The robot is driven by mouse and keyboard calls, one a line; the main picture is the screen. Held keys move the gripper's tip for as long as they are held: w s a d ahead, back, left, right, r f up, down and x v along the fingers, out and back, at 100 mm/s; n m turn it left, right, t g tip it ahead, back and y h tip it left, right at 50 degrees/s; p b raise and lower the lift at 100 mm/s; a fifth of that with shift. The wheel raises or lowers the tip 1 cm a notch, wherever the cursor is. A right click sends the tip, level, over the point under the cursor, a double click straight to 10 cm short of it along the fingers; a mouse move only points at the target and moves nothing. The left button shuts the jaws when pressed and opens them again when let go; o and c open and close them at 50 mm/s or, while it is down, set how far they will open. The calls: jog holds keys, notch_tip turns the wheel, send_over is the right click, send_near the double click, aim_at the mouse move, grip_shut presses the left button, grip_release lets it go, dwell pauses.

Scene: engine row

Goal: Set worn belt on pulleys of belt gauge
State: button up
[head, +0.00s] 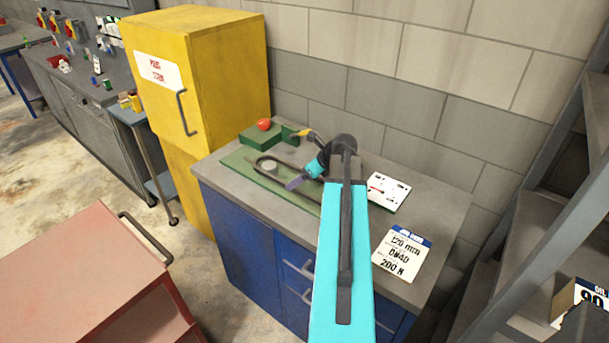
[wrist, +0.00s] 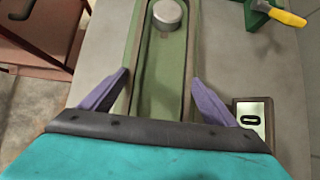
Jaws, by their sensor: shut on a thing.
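The worn belt (wrist: 187,62) is a dark, long narrow loop. Its two strands run between my fingers in the wrist view, and it also shows in the head view (head: 285,163). The belt gauge (head: 240,160) is a long green plate on the blue bench. One grey round pulley (wrist: 167,14) stands inside the loop's outline; I cannot tell whether the belt is seated on it or above it. My gripper (wrist: 160,85) is shut on the belt, its purple fingers pressing the strands from outside, low over the plate. The loop's near end and any other pulley are hidden by my gripper.
A green block with a red ball (head: 264,125) and a green holder with a yellow-handled tool (wrist: 285,15) stand behind the gauge. A white card (head: 387,190) and a label sign (head: 401,254) lie right of my arm. A yellow cabinet (head: 215,85) borders the bench's left.

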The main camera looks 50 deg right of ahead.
jog(key=shift+f, duration=0.5)
jog(key=shift+f+b, duration=0.35)
jog(key=shift+f, duration=0.15)
dwell(0.5)
jog(key=o, duration=1.3)
jog(key=shift+c, duration=0.2)
jog(key=b+v, duration=0.3)
jog(key=v, duration=1)
jog(key=shift+s+r, duration=0.2)
jog(key=shift+r, duration=0.15)
